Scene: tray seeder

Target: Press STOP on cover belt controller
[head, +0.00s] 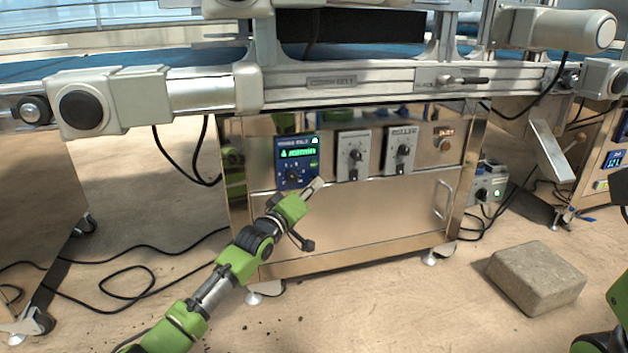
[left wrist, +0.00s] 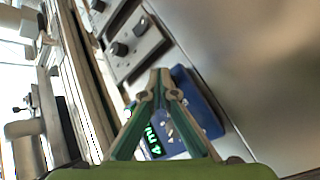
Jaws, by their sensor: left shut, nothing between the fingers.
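The cover belt controller (head: 296,174) is a blue box with a lit green display and a dark knob, at the left end of the steel cabinet's front. It also shows in the left wrist view (left wrist: 200,98), behind my fingers, which hide part of its face. My left gripper (head: 317,184) is shut and empty, in front of the cabinet just by the controller's lower right corner. Its fingertips (left wrist: 161,74) meet in front of the blue box in the left wrist view; I cannot tell whether they touch it. The STOP button cannot be made out. My right gripper is out of view.
Two grey knob boxes, one here (head: 353,155) and a roller one (head: 400,150), sit right of the controller. The conveyor frame (head: 330,88) runs above the cabinet (head: 350,215). A stone block (head: 537,278) and loose cables lie on the floor.

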